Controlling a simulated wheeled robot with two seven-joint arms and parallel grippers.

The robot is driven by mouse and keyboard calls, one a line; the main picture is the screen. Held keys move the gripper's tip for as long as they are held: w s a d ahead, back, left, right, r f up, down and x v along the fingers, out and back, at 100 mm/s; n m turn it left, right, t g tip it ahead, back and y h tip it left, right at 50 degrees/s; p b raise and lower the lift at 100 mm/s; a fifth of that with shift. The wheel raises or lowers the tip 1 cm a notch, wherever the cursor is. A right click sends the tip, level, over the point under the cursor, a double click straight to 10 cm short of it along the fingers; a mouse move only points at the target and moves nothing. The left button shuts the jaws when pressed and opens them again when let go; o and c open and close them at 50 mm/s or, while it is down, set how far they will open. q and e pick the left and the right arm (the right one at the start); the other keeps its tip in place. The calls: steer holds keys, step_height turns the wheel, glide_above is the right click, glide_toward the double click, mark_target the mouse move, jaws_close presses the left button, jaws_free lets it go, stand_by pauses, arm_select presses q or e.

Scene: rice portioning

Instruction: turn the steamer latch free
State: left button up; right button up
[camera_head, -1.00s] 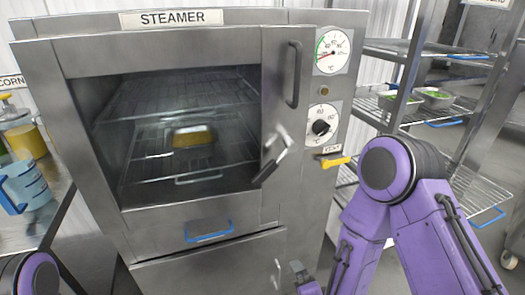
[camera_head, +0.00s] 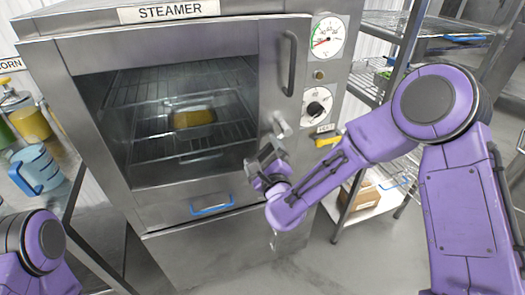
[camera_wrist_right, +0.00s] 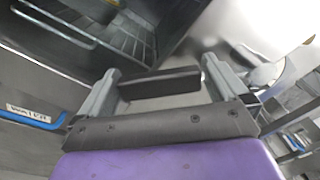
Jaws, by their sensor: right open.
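The steamer (camera_head: 160,200) stands ahead, its rack interior showing through the front. Its latch (camera_head: 282,125) is on the right side of the front, below the black vertical handle (camera_head: 290,63). Only the latch's silver upper part shows in the head view; my gripper hides the lower part. My right gripper (camera_head: 264,157) is open at the latch's lower end. In the right wrist view, a dark bar, apparently the latch grip (camera_wrist_right: 160,85), lies between the spread grey fingers; contact cannot be told. My left gripper is out of view; only the left arm shows at lower left.
A yellow-filled pan (camera_head: 193,117) sits on the steamer rack. A gauge (camera_head: 327,36), a dial (camera_head: 317,104) and a yellow-handled valve (camera_head: 328,139) are right of the latch. Wire shelving (camera_head: 450,45) stands at right. A blue jug (camera_head: 37,169) stands on the left counter.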

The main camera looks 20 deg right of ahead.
mark_target(248, 128)
steer(key=c, duration=1.2)
steer(key=shift+a+r+m+b, duration=0.45)
steer(key=shift+m+b, duration=0.1)
steer(key=shift+m, duration=0.45)
steer(key=shift+w+a+r+m+b, duration=0.1)
steer(key=shift+a+r+m+b, duration=0.15)
steer(key=shift+r+m+b, duration=0.25)
steer(key=shift+a+r+m+b, duration=0.2)
steer(key=shift+a+r+m, duration=0.1)
steer(key=shift+m, duration=0.4)
steer(key=r+m+b, duration=0.2)
steer(key=m, duration=0.1)
steer(key=shift+a+r, duration=0.25)
steer(key=shift+a, duration=0.05)
steer(key=shift+a+r+m+b, duration=0.1)
steer(key=shift+r+m+b, duration=0.4)
steer(key=shift+r+m, duration=0.45)
